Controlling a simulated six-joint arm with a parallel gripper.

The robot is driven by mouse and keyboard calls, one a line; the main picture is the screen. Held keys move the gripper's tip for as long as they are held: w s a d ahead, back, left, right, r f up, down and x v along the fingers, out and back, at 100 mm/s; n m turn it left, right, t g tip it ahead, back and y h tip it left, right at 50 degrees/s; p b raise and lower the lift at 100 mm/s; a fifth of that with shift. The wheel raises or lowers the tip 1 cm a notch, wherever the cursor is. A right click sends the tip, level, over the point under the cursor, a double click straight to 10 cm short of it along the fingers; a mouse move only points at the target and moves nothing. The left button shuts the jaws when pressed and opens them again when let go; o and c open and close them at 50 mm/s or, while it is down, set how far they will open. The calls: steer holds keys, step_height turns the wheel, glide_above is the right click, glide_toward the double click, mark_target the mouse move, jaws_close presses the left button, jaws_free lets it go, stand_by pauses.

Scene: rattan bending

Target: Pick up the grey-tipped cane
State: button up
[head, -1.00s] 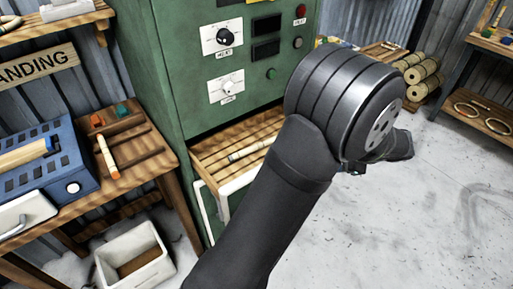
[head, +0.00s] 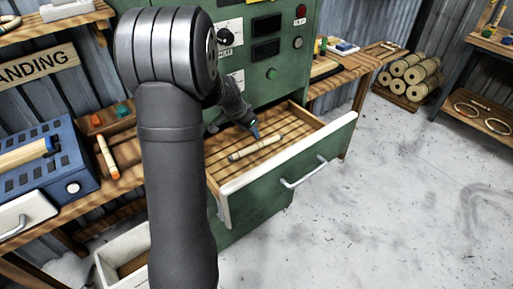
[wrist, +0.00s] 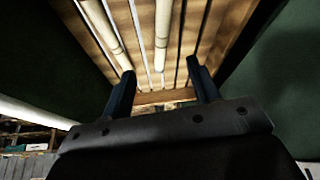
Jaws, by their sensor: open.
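A short pale cane (head: 257,148) lies on the slatted floor of the open green drawer (head: 290,178) in the head view. Its ends look dull grey-green, though they are small. My gripper (head: 255,133) is over the drawer, just above this cane, pointing down. In the wrist view my gripper (wrist: 161,80) is open, with nothing between its fingers. Two pale canes show beyond the fingers: one at the left (wrist: 108,35) and one near the middle (wrist: 163,35). I cannot tell their tip colours there, or which is the grey-tipped one.
The drawer's pale-edged walls and front panel with a handle (head: 304,172) surround the canes. The green cabinet (head: 285,85) stands behind. An orange-tipped cane (head: 107,157) lies on the left bench. A white bin (head: 120,258) is below.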

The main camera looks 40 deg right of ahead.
glide_above(256, 145)
steer(key=a, duration=0.2)
steer(key=f, duration=0.4)
steer(key=s+f, duration=0.1)
steer(key=f, duration=0.1)
steer(key=shift+a+f, duration=0.15)
steer(key=shift+f, duration=0.05)
steer(key=shift+x, duration=2.55)
steer(key=shift+w+a, duration=0.15)
steer(key=shift+w, duration=0.05)
jaws_close()
